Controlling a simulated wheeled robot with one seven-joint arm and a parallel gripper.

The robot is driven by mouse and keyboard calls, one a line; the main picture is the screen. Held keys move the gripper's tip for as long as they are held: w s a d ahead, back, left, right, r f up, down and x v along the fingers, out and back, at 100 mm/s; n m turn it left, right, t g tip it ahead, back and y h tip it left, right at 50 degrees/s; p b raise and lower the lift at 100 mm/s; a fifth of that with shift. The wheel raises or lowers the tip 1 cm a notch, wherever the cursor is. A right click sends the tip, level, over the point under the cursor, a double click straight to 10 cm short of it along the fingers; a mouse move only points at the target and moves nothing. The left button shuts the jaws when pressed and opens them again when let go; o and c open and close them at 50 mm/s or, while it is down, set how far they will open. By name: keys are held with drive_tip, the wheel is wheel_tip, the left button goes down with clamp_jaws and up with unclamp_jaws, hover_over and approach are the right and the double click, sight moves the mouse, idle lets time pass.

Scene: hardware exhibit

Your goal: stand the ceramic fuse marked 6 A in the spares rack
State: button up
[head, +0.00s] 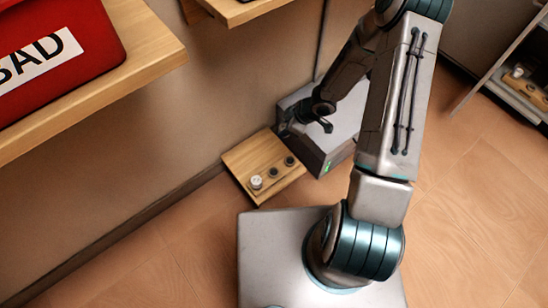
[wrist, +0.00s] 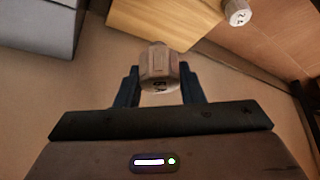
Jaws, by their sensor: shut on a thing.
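My gripper (wrist: 160,78) is shut on a pale ceramic fuse (wrist: 158,63) in the wrist view. The fuse is between the two dark fingers; dark marking shows on its near end but is partly hidden and I cannot read it surely. The spares rack (head: 242,160) is a light wooden block low by the wall in the head view, with one white fuse (head: 256,182) standing in it and two dark round sockets. The rack (wrist: 140,22) also shows in the wrist view, beyond the held fuse. The held fuse cannot be made out in the head view.
A grey box (head: 338,130) with a green label stands close to the rack's right. A red bin (head: 85,75) marked BAD sits on a wooden shelf (head: 145,65) at upper left. Another shelf edge is above. An open shelf unit (head: 510,90) stands at far right. The wall is behind the rack.

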drive_tip(key=s+a+f+n+g+b, duration=0.1)
drive_tip(key=s+f+b, duration=0.1)
drive_tip(key=f, duration=0.2)
drive_tip(key=s+a+f+n+b, duration=0.1)
drive_tip(key=s+f+n, duration=0.1)
drive_tip(key=s+f, duration=0.1)
drive_tip(key=s+a+f+n+g+b, duration=0.1)
drive_tip(key=s+a+f+n+b, duration=0.1)
drive_tip(key=f, duration=0.2)
drive_tip(key=shift+s+a+f+g+b, duration=0.1)
drive_tip(key=shift+s+f+g+b, duration=0.05)
drive_tip(key=shift+f+g+b, duration=0.2)
drive_tip(key=shift+f, duration=0.55)
drive_tip(key=shift+f, duration=1.15)
idle(2.5)
drive_tip(key=o, duration=1.5)
drive_tip(key=shift+r, duration=0.15)
drive_tip(key=shift+r+p, duration=3.4)
drive_tip(key=shift+p, duration=0.25)
